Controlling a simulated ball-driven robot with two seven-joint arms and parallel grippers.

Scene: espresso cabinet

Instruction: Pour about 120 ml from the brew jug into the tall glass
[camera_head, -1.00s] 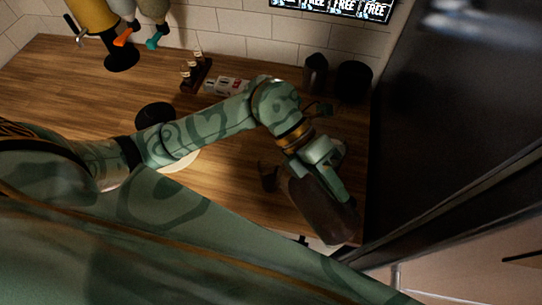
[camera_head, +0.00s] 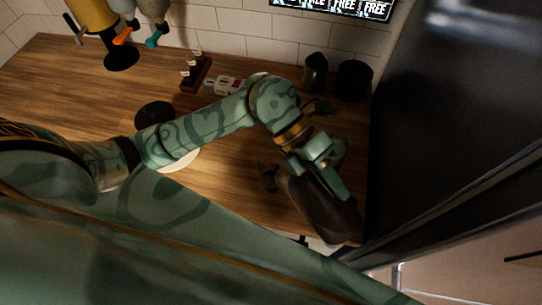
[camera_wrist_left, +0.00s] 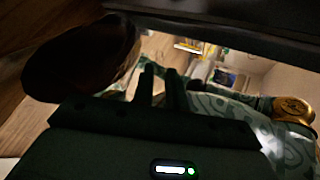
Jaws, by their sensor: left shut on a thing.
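The brew jug (camera_head: 325,212) is a large dark brown vessel near the right end of the counter, tilted. My left gripper (camera_head: 322,168) is shut on it, and the jug lies beyond the fingers. In the left wrist view the dark jug (camera_wrist_left: 80,62) fills the upper left, beside the fingers (camera_wrist_left: 160,88). A small dark shape (camera_head: 267,176), perhaps the tall glass, stands just left of the jug. The two overlap in the picture, and I cannot tell whether they touch. No liquid stream is visible. My right gripper is not in view.
Two dark canisters (camera_head: 315,74) (camera_head: 353,82) stand at the back right. A small bottle rack (camera_head: 196,76) is by the wall. A black round item (camera_head: 155,116) and a pale plate (camera_head: 184,158) sit partly behind my arm. The left counter (camera_head: 70,85) is clear.

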